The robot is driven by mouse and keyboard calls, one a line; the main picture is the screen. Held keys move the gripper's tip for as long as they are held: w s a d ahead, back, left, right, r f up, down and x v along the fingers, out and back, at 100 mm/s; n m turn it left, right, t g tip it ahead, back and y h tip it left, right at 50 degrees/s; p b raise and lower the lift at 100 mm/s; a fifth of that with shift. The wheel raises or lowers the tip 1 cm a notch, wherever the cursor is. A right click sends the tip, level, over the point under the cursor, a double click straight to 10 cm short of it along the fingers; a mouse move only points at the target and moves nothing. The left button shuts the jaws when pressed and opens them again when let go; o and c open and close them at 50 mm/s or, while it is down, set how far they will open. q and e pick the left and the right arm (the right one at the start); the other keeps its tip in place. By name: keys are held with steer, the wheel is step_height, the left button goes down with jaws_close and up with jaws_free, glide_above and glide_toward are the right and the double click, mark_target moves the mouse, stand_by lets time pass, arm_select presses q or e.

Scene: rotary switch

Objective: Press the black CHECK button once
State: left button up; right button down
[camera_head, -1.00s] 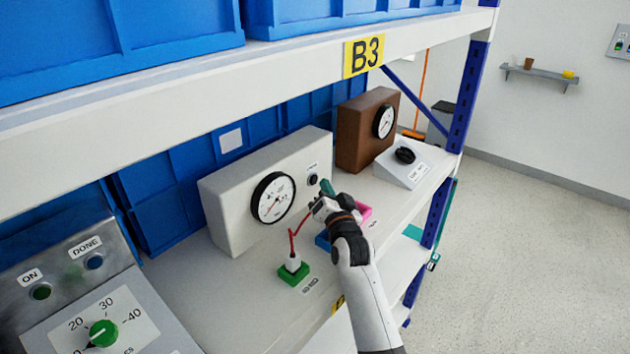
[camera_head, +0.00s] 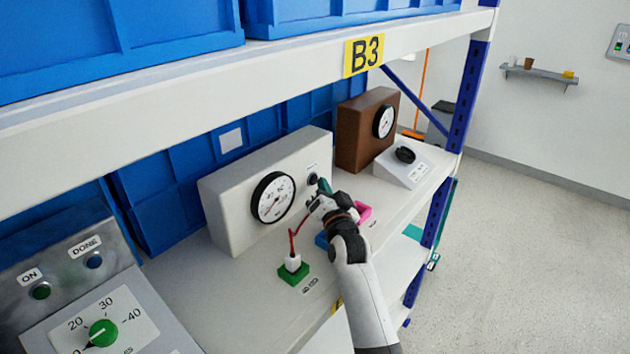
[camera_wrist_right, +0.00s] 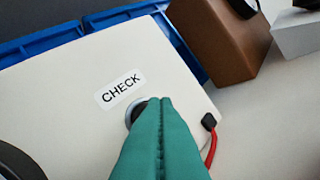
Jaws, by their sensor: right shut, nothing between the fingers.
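The black CHECK button (camera_head: 312,179) is on the front of a pale box (camera_head: 237,203), right of the box's round gauge (camera_head: 273,198). In the right wrist view the CHECK label (camera_wrist_right: 121,90) shows above the button (camera_wrist_right: 137,112), which is mostly hidden behind my fingertips. My right gripper (camera_head: 324,187) is shut and empty, its teal fingertips (camera_wrist_right: 158,135) together in front of the button. They overlap it in the picture; I cannot tell whether they touch it. My left gripper is not in view.
A red lead runs from the box to a white plug on a green block (camera_head: 293,273). A brown gauge box (camera_head: 367,133) and a small black-knob box (camera_head: 403,163) stand to the right. A metal panel (camera_head: 75,262) is at left. The upper shelf (camera_head: 220,84) hangs overhead.

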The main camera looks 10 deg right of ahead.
steer(key=shift+w+a, duration=0.3)
steer(key=shift+w, duration=0.1)
stand_by(0.8)
steer(key=shift+s+d+p, duration=0.45)
steer(key=shift+s+d, duration=0.05)
steer(key=shift+s, duration=0.15)
stand_by(0.3)
steer(key=shift+s+d+p, duration=0.2)
steer(key=shift+d+p, duration=0.05)
steer(key=shift+p, duration=0.05)
steer(key=shift+s+d+p, duration=0.55)
steer(key=shift+s+d, duration=0.1)
steer(key=shift+s, duration=0.25)
steer(key=shift+s+d+p, duration=0.55)
steer(key=shift+s+d, duration=0.1)
steer(key=shift+s, duration=0.2)
steer(key=shift+s+f, duration=0.1)
steer(key=shift+f, duration=0.05)
